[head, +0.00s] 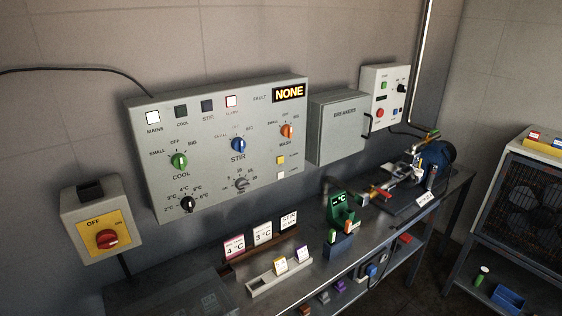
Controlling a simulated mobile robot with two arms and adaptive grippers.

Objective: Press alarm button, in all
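The grey control panel (215,150) hangs on the wall at the left of centre. Near its lower right corner are a yellow square button (281,160) and a white square one (280,174) below it; their small labels are too blurred to read, so I cannot tell which is the alarm button. In the top row, the lamp with a red label (231,101) and the mains lamp (153,117) look white and bright. The cool and stir lamps are dark. The fault display (289,92) reads NONE. Neither of my grippers is in view.
A red rotary switch (107,238) on a yellow plate is at the left. A closed breaker box (337,130) and a smaller button box (387,95) are right of the panel. The bench below holds cards (234,247), a green device (342,205) and a motor (436,160).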

